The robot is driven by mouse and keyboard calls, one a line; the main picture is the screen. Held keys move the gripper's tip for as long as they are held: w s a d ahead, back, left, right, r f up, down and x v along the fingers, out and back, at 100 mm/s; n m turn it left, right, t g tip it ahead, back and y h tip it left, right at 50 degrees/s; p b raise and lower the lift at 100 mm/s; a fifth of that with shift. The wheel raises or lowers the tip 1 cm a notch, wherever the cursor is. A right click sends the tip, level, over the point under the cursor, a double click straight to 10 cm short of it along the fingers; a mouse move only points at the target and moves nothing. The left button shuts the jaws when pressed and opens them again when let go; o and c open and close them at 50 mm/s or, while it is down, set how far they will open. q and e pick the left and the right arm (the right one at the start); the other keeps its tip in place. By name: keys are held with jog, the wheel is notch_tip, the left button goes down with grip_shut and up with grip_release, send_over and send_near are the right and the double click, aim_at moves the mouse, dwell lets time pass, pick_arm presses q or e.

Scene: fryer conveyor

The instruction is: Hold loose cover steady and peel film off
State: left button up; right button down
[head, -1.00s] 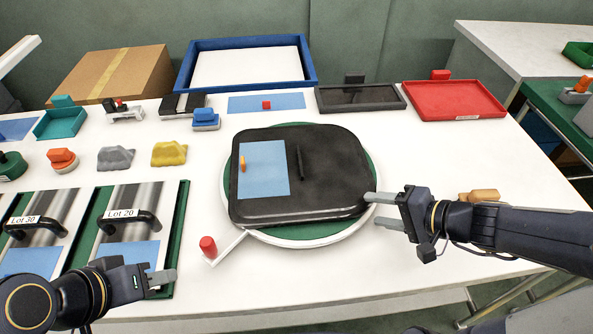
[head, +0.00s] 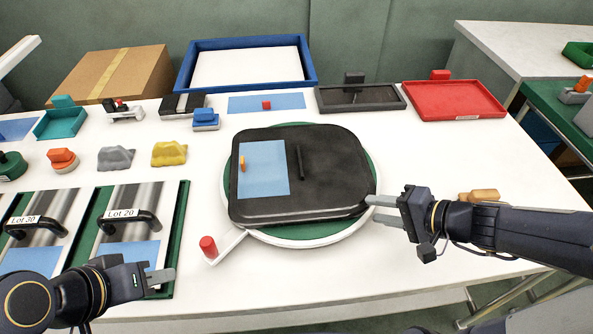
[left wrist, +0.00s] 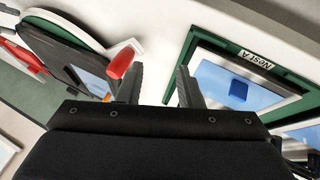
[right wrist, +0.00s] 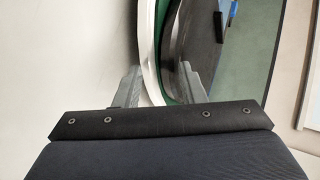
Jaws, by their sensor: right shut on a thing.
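The loose black cover (head: 335,190) lies on a round green-topped turntable with a white rim (head: 310,240). A light blue film (head: 263,172) lies flat on the cover's left part, with an orange tab (head: 242,165) near its left edge. A thin black handle (head: 300,162) stands beside the film. My left gripper (head: 168,281) is open and empty at the lower left, apart from the cover.
A red knob (head: 208,246) on a white arm juts from the turntable's front left. Handled metal plates in green frames (head: 178,230) lie at left, near my left gripper. Yellow (head: 169,154) and grey blocks sit behind them. Blue, black and red trays (head: 455,100) line the back.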

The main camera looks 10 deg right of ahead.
pick_arm(q)
jog(key=w+r+m+g, duration=0.1)
jog(key=w+r, duration=0.4)
jog(key=w, duration=0.2)
jog(key=g+y, duration=0.1)
jog(key=y, duration=0.3)
send_near(242, 160)
jog(key=shift+m, duration=0.3)
jog(key=x, duration=0.9)
jog(key=shift+f, duration=0.15)
grip_shut()
